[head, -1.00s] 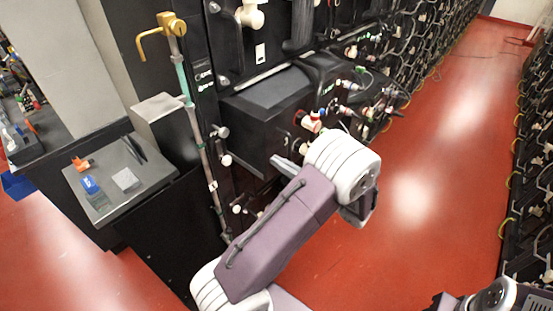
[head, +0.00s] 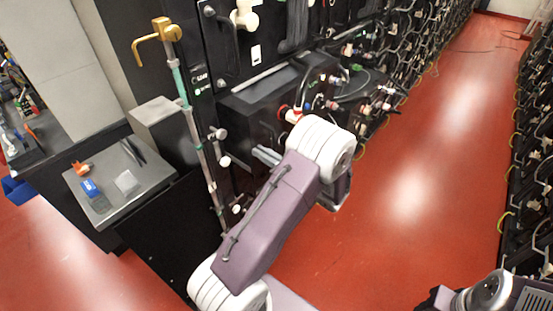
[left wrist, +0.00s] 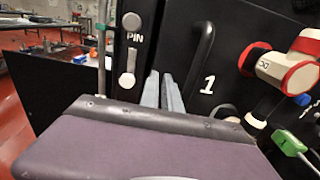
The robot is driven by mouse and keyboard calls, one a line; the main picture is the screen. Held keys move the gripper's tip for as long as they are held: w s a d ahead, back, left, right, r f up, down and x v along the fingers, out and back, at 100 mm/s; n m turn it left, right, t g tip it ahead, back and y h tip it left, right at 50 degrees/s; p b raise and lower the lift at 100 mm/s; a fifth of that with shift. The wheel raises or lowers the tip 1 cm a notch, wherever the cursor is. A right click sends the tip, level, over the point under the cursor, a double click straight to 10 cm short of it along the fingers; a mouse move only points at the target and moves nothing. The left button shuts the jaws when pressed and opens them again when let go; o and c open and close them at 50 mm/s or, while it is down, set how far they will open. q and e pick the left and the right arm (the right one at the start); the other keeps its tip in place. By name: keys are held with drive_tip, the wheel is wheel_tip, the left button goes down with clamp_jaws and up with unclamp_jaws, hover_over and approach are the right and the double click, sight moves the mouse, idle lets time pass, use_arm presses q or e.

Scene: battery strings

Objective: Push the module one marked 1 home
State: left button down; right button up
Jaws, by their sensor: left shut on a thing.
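Module one (head: 250,112) is a black box sticking out of the rack in the head view, partly hidden by my left arm. In the left wrist view its black front (left wrist: 232,88) carries a white 1 and an upright black handle (left wrist: 203,58). My left gripper (head: 267,155) is at this front; its grey fingers (left wrist: 166,92) are close together at the lower end of the handle. They are shut on the handle, though the contact itself is mostly hidden.
A plate marked PIN (left wrist: 131,52) stands left of the module. A red-and-white connector (left wrist: 285,68) and a green plug (left wrist: 288,143) are on the right. A small grey table (head: 122,180) stands left of the rack.

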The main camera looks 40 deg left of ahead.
sight(235, 136)
use_arm(q)
drive_tip(key=a, duration=1.1)
drive_tip(key=shift+w+a, duration=0.1)
drive_tip(key=shift+w, duration=0.05)
drive_tip(key=shift+a+r, duration=0.1)
drive_tip(key=shift+r, duration=0.2)
use_arm(e)
drive_tip(key=shift+s+a+r, duration=0.1)
drive_tip(key=shift+a+r, duration=0.1)
drive_tip(key=shift+a, duration=0.3)
use_arm(q)
drive_tip(key=shift+w+r, duration=0.1)
drive_tip(key=shift+r, duration=0.05)
